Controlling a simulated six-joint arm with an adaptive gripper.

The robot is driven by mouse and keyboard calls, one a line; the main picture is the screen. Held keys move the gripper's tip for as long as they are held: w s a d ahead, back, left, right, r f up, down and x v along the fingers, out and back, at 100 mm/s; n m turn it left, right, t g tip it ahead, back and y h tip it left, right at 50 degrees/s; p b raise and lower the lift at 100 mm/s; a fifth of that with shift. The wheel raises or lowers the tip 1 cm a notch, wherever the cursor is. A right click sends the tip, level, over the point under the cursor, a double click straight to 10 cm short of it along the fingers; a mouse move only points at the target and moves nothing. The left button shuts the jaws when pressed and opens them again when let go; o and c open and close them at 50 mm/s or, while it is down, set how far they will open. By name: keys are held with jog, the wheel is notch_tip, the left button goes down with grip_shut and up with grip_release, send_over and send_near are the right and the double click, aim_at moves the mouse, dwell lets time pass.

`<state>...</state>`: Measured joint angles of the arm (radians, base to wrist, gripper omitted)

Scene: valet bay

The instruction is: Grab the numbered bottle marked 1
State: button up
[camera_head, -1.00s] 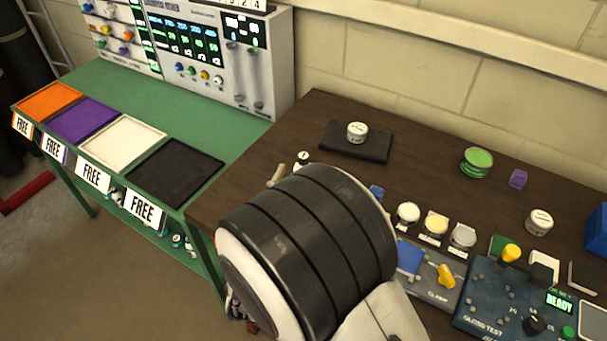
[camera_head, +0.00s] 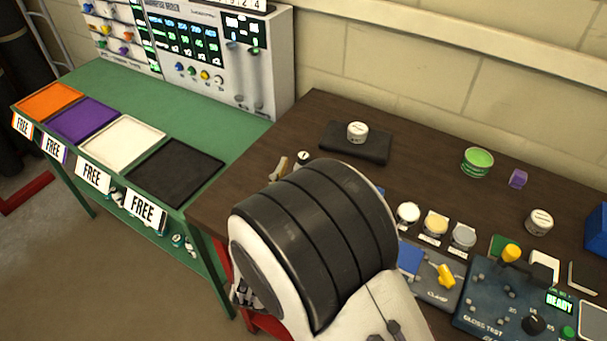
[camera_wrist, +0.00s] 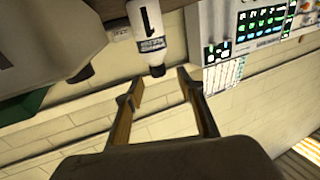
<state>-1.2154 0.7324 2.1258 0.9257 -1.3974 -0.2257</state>
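The bottle marked 1 (camera_wrist: 149,30) is white with a dark cap and a black numeral; it appears upside down in the wrist view. My gripper (camera_wrist: 158,80) is open and empty, its two tan-faced fingers spread apart. The bottle's cap shows between and just beyond the fingertips; I cannot tell the exact gap. In the head view a small white bottle top with a dark mark (camera_head: 303,158) shows behind my arm, probably the same bottle. A tan piece beside it looks like a fingertip. My arm hides most of the gripper there.
A dark pad (camera_head: 345,147) bears a white jar (camera_head: 357,132). A green tin (camera_head: 476,162), a purple block (camera_head: 517,178) and another jar (camera_head: 539,222) stand to the right. Several small pots and a gloss tester (camera_head: 515,300) lie nearer. Coloured trays (camera_head: 175,172) line the green bench.

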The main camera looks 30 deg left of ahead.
aim_at(302, 161)
jog(key=shift+w, duration=0.1)
jog(key=shift+x, duration=2.55)
jog(key=shift+d, duration=0.15)
grip_shut()
